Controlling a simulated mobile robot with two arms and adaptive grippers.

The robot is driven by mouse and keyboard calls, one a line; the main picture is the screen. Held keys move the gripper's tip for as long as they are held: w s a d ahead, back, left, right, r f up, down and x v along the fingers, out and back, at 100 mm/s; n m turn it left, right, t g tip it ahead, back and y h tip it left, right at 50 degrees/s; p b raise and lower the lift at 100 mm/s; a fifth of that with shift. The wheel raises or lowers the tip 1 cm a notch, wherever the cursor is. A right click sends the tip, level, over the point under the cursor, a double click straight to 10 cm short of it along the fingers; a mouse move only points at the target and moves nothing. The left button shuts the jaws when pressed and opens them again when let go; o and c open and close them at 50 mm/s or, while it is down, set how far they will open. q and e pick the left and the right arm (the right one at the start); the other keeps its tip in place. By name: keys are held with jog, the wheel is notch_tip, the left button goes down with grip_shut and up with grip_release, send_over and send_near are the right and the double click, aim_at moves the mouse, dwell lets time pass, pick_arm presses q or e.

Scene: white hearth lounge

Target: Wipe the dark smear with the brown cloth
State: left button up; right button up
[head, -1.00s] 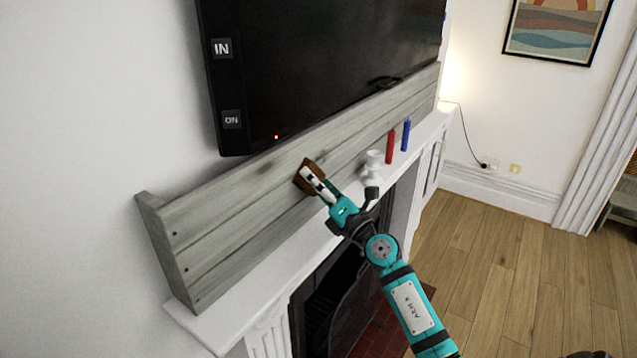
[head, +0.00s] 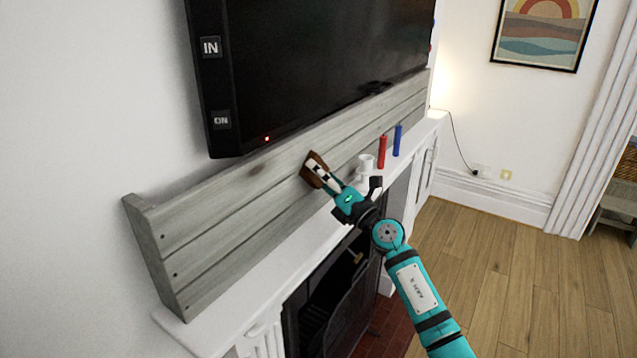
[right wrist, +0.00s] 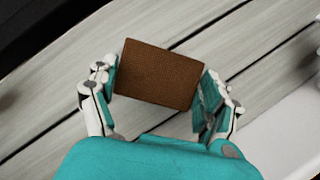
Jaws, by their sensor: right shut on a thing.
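The brown cloth (head: 312,163) is a small rectangular pad held against or very near the front of the grey plank board (head: 215,217). My right gripper (head: 322,178) is shut on it. In the right wrist view the cloth (right wrist: 160,74) sits between the two fingers, with the planks behind it. I cannot tell from the frames whether it touches the wood. A faint dark patch (right wrist: 5,102) shows at the left edge of the right wrist view; anything behind the cloth is hidden. My left gripper is not in view.
A black television (head: 310,60) hangs just above the board. On the white mantel (head: 240,290) stand a white cup-like holder (head: 364,164), a red candle (head: 382,152) and a blue candle (head: 397,140), right of my gripper. The fireplace (head: 335,310) is below.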

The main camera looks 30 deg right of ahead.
aim_at(309, 180)
jog(key=d+b, duration=0.1)
jog(key=w+d+b, duration=0.1)
jog(key=d, duration=0.1)
jog(key=w+d+b, duration=0.1)
jog(key=d, duration=0.1)
jog(key=shift+w+d, duration=0.15)
jog(key=a+p, duration=0.1)
jog(key=s+a+p, duration=0.1)
jog(key=a+p, duration=0.1)
jog(key=shift+s+r, duration=0.1)
jog(key=shift+s+a+p, duration=0.3)
jog(key=shift+a+p, duration=0.2)
jog(key=shift+a, duration=0.2)
jog(key=shift+s+a+p, duration=0.3)
jog(key=shift+a+p, duration=0.15)
jog(key=shift+a, duration=0.2)
jog(key=shift+s+a+p, duration=0.3)
jog(key=shift+a+p, duration=0.2)
jog(key=shift+a, duration=0.2)
jog(key=shift+s+a+p, duration=0.2)
jog(key=shift+a+p, duration=0.2)
jog(key=shift+a, duration=0.1)
jog(key=shift+s+a+p, duration=0.2)
jog(key=shift+a+p, duration=0.2)
jog(key=shift+a, duration=0.1)
jog(key=shift+s+a, duration=0.3)
jog(key=shift+a, duration=0.35)
